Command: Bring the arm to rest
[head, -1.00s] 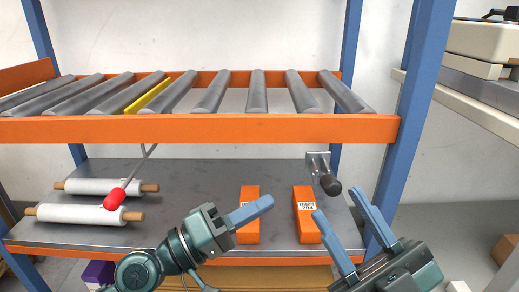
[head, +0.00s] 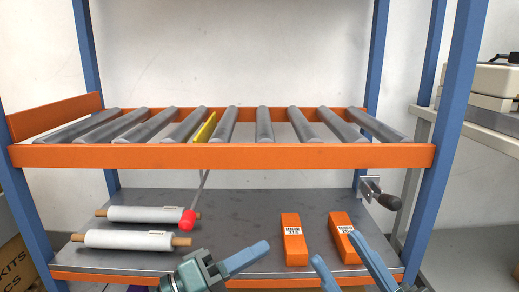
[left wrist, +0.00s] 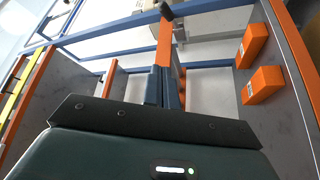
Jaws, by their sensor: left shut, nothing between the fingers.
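My left gripper (head: 262,246) is in the lower middle of the head view, in front of the lower shelf. Its two blue fingers are together with nothing between them. In the left wrist view its fingers (left wrist: 165,88) show above the dark gripper body. My right gripper (head: 340,248) is at the bottom right of the head view. Its fingers are apart and empty, and one overlaps the right orange box in the picture. The lower parts of both arms are cut off by the frame edge.
The rack has a roller shelf with an orange front beam (head: 220,156) and a grey lower shelf (head: 250,215). On the lower shelf are two white rolls (head: 130,239) and orange boxes (head: 293,240) (head: 341,228). A red-tipped lever (head: 188,219) hangs down. A black-handled crank (head: 388,201) is at right.

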